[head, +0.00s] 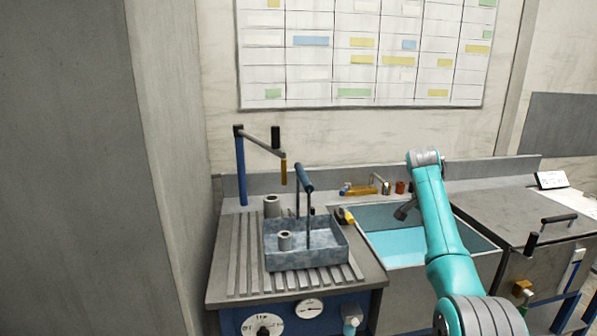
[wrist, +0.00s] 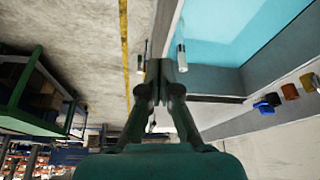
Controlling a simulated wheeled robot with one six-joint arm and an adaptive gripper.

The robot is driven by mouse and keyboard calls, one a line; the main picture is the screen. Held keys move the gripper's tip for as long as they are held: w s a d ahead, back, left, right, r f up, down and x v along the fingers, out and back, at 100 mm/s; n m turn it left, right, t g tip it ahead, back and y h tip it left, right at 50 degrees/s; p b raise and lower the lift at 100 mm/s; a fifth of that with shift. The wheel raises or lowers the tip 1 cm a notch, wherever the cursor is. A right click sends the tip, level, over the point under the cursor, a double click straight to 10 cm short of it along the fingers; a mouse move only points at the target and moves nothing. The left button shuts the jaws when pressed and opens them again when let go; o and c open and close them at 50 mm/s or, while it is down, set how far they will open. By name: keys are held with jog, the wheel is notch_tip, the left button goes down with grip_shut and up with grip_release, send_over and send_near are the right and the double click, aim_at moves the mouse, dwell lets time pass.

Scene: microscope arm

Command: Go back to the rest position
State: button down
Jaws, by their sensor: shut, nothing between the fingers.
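My gripper (head: 404,211) hangs from the end of my teal arm, above the blue-floored sink basin (head: 400,246) in the head view. In the wrist view the two dark fingers of my gripper (wrist: 160,70) come together at the tips, shut with nothing between them. A jointed arm on a blue post (head: 241,172) stands at the back left of the counter, with a black piece and a yellow piece at its far end. It is well apart from my gripper.
A brass tap (head: 365,190) is behind the basin. A steel lidded unit (head: 520,215) stands to the right.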

jog(key=s+a+f+n+t, duration=0.2)
jog(key=f, duration=1.2)
jog(key=s+a+f+n+t, duration=0.1)
jog(key=s+a+f+n, duration=0.15)
jog(key=f, duration=1.15)
jog(key=s+a+f+n+t+y, duration=0.15)
jog(key=s+a+f, duration=0.25)
jog(key=s+f, duration=0.55)
jog(key=s+a+f+n+t, duration=0.2)
jog(key=s+a+f, duration=0.1)
jog(key=s+f, duration=0.7)
jog(key=s+a+r+n+t+y, duration=0.1)
jog(key=s+a+r+t, duration=0.15)
jog(key=s, duration=1.05)
jog(key=s+a+r+n+t, duration=0.1)
jog(key=s+a+n, duration=0.15)
jog(key=s, duration=1.05)
jog(key=s+a+r+n+t+y, duration=0.1)
jog(key=s+a+r+n+t, duration=0.1)
jog(key=s+r, duration=1.8)
notch_tip(320, 180, up, 4)
jog(key=shift+s+a+r+t, duration=0.2)
jog(key=shift+s+a+t, duration=0.15)
jog(key=shift+t, duration=0.25)
